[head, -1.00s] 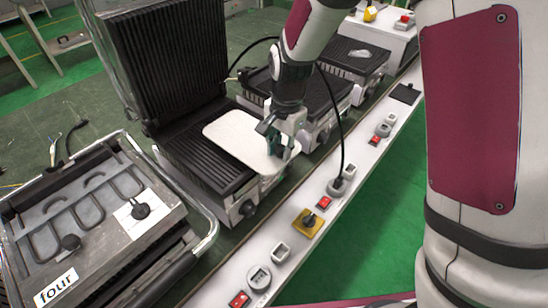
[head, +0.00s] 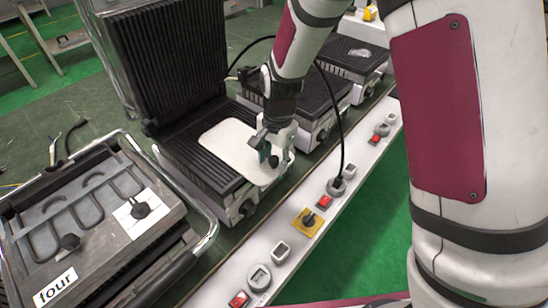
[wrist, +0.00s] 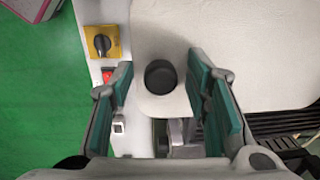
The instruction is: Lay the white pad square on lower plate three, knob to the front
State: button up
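The white pad (head: 228,143) lies over the ribbed lower plate (head: 190,168) of the open grill, towards its right side. Its front end reaches past the plate's front edge. No number shows on this grill; the one to its left is marked "four". In the wrist view the pad (wrist: 240,45) narrows to a tab with a black round knob (wrist: 161,77). My gripper (wrist: 160,85) is open, its teal fingers on either side of the knob with gaps showing. In the head view my gripper (head: 270,152) is at the pad's front end and hides the knob.
The open grill's ribbed lid (head: 165,55) stands up behind. Grill four (head: 95,225) is closed at left, and other grills (head: 325,95) stand to the right. A white strip with switches (head: 265,262) and a black cable (head: 342,130) runs along the front.

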jog(key=s+d+r+n+p, duration=0.1)
jog(key=s+d+r, duration=0.2)
jog(key=r, duration=0.6)
jog(key=s+d+r+n, duration=0.1)
jog(key=s+d+r, duration=0.1)
jog(key=r, duration=0.8)
jog(key=s+d+r+n+t, duration=0.1)
jog(key=s+d+n, duration=0.1)
jog(key=s, duration=0.5)
jog(key=s+d+r+n, duration=0.2)
jog(key=s+d, duration=0.3)
jog(key=s, duration=0.3)
jog(key=s+d+r+n+t, duration=0.1)
jog(key=s+d+r+n, duration=0.1)
jog(key=s, duration=0.5)
jog(key=shift+s+d+r+n+t+h, duration=0.3)
jog(key=shift+d+n, duration=0.2)
jog(key=shift+d, duration=0.2)
jog(key=shift+w, duration=0.1)
jog(key=shift+t, duration=0.5)
notch_tip(320, 180, up, 5)
jog(key=p, duration=0.3)
jog(key=shift+p, duration=0.4)
